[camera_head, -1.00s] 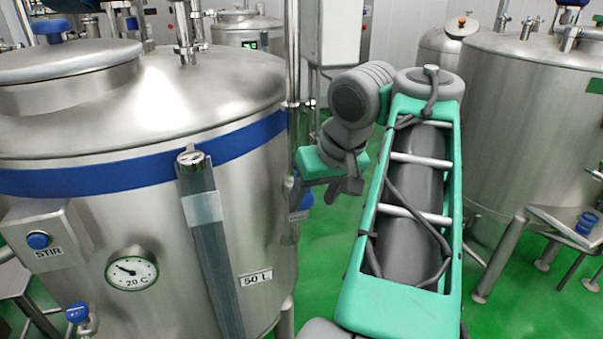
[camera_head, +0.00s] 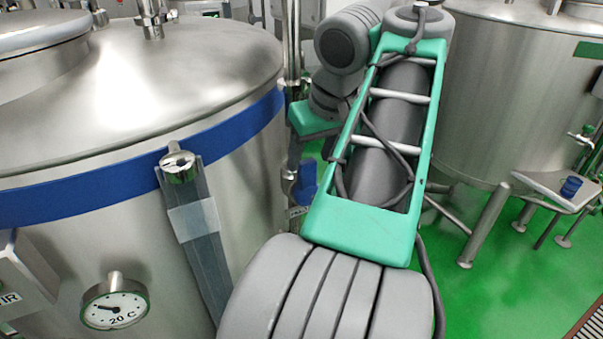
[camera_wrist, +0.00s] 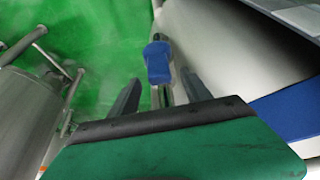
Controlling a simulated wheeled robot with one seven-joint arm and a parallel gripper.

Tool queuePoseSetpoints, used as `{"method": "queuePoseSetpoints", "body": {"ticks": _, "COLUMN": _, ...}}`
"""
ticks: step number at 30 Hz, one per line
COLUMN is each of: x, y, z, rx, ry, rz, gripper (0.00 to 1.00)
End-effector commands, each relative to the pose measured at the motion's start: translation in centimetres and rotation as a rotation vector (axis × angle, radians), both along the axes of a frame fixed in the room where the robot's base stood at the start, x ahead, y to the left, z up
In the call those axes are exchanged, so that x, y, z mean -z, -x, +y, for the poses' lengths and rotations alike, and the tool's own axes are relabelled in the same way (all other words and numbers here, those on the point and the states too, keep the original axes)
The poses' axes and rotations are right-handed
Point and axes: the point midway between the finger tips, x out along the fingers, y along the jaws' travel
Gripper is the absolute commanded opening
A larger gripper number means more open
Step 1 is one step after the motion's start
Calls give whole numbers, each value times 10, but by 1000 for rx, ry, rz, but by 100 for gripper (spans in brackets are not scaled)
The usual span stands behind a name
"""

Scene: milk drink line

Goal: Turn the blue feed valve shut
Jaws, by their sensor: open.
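The blue feed valve handle (camera_head: 306,183) shows at the right side of the big steel tank (camera_head: 120,110), just below and partly beside my arm. In the wrist view the blue handle (camera_wrist: 158,62) stands ahead, on a steel pipe, between the lines of my two fingers. My gripper (camera_wrist: 160,78) is open and empty, with one dark finger on each side of that pipe. I cannot tell whether a finger touches the handle. In the head view my arm hides most of the fingers.
The tank's blue band (camera_head: 110,190) and thermometer dial (camera_head: 115,303) face me. A second steel tank (camera_head: 520,95) stands at right, with a small shelf (camera_head: 555,190) holding a blue item. Open green floor (camera_head: 500,290) lies between them.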

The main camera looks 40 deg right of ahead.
Motion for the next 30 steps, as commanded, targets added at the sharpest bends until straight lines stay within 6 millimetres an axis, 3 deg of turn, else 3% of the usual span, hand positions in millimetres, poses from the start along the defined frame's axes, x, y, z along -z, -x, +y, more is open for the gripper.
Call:
{"method": "queuePoseSetpoints", "body": {"ticks": 1, "x": 20, "y": -4, "z": -1, "rx": -1, "ry": -2, "rz": 0, "gripper": 56}}
{"method": "queuePoseSetpoints", "body": {"ticks": 6, "x": 41, "y": -14, "z": -4, "rx": 0, "ry": -1, "rz": 0, "gripper": 56}}
{"method": "queuePoseSetpoints", "body": {"ticks": 16, "x": 42, "y": -17, "z": -4, "rx": -2, "ry": 0, "rz": 0, "gripper": 56}}
{"method": "queuePoseSetpoints", "body": {"ticks": 30, "x": 42, "y": -17, "z": -4, "rx": -4, "ry": -1, "rz": 0, "gripper": 18}}
